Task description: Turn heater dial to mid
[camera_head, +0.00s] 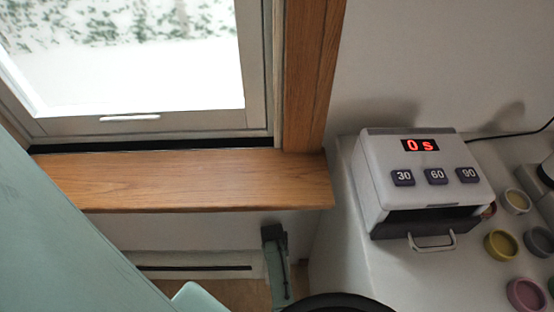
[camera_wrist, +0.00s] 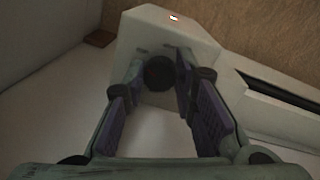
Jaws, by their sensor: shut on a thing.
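The heater (camera_wrist: 150,30) fills the upper middle of the wrist view as a pale end block with a small lit mark on top. Its round black dial (camera_wrist: 158,73) faces the camera. My gripper (camera_wrist: 160,80) has its two purple-padded fingers on either side of the dial and is shut on it. The marks around the dial are too faint to read, so its setting cannot be told. In the head view the heater's white body (camera_head: 195,259) with a dark slot shows low under the window sill; the dial is not visible there.
A wooden sill (camera_head: 190,182) juts out above the heater. To the right, a white counter (camera_head: 345,275) holds a grey device (camera_head: 415,150) with a red "0 s" display and several small colored pots (camera_head: 500,246).

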